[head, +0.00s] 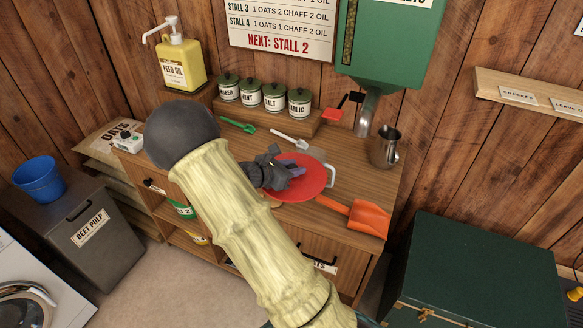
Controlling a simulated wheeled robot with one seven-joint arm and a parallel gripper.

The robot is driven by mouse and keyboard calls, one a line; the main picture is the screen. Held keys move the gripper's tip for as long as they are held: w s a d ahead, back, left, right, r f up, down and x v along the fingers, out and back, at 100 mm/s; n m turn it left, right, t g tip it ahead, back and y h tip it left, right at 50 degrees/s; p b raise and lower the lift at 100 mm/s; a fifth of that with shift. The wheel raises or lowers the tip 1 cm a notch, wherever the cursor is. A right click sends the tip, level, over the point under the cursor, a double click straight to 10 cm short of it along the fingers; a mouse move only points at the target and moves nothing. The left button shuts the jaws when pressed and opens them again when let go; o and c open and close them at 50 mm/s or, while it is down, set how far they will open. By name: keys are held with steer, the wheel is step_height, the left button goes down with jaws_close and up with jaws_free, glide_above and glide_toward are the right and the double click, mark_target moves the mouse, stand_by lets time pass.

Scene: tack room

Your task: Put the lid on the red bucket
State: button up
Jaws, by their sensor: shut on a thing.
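A round red disc (309,186), which looks like the lid, is above or on the wooden bench top; I cannot tell if it touches anything below. I cannot make out a red bucket body; the disc and my arm cover that part of the bench.
An orange scoop (368,218) lies at the bench's front right, near a metal jug (384,147). A green scoop (238,125), a white scoop (288,138) and several green-lidded canisters (274,96) are behind. A green feed hopper (388,45) hangs above. A dark green chest (480,265) stands right.

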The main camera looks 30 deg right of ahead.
steer(key=s+a+f+n+t+y+b, duration=0.1)
steer(key=s+a+f+n+t, duration=0.1)
steer(key=a+f, duration=0.6)
steer(key=s+a+f+n+t+y+b, duration=0.1)
steer(key=s+a+f+n+t+b, duration=0.1)
steer(key=a+f, duration=0.6)
step_height(320, 180, down, 5)
steer(key=shift+s+a+r+n+t+y, duration=0.2)
steer(key=shift+s+a+n+t+y, duration=0.15)
steer(key=shift+s+n+t, duration=0.45)
steer(key=shift+s+d, duration=0.1)
steer(key=shift+s, duration=0.2)
